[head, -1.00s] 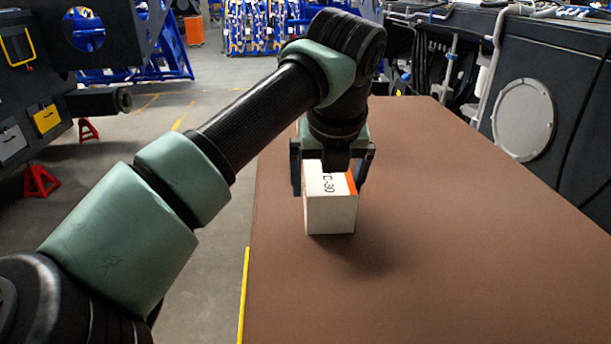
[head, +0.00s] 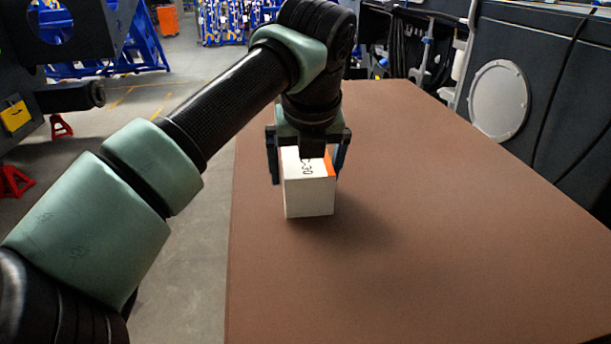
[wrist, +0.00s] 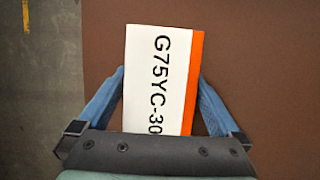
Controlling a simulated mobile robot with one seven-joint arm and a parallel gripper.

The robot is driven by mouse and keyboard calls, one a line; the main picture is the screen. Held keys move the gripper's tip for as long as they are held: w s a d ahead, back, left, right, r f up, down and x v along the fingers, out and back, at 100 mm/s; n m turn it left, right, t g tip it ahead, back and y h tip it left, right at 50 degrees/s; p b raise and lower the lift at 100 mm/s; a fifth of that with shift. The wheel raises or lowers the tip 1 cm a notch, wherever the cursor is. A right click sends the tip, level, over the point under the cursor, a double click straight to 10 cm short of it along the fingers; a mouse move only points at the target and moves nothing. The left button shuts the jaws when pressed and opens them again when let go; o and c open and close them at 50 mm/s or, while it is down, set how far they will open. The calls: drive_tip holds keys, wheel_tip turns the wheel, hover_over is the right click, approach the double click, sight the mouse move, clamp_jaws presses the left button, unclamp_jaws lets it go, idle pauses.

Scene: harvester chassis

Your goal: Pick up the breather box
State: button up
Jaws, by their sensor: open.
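The breather box (head: 309,197) is a white box with an orange stripe and black lettering on its top. It sits on the brown table, near the table's left edge. In the wrist view the box (wrist: 158,75) reads "G75YC-30", and its lower end is hidden behind my gripper's body. My gripper (head: 308,178) points down over the box, with one finger on each side of it. In the wrist view the blue fingers of my gripper (wrist: 160,75) are open around the box. A small gap shows near the left finger; contact on the right cannot be told.
The brown table (head: 440,240) is clear to the right of and in front of the box. A dark chassis panel with a round grey cover (head: 498,101) stands along the right. Grey floor lies to the left, with red stands (head: 60,126) farther off.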

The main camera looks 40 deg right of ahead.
drive_tip(key=c, duration=1.3)
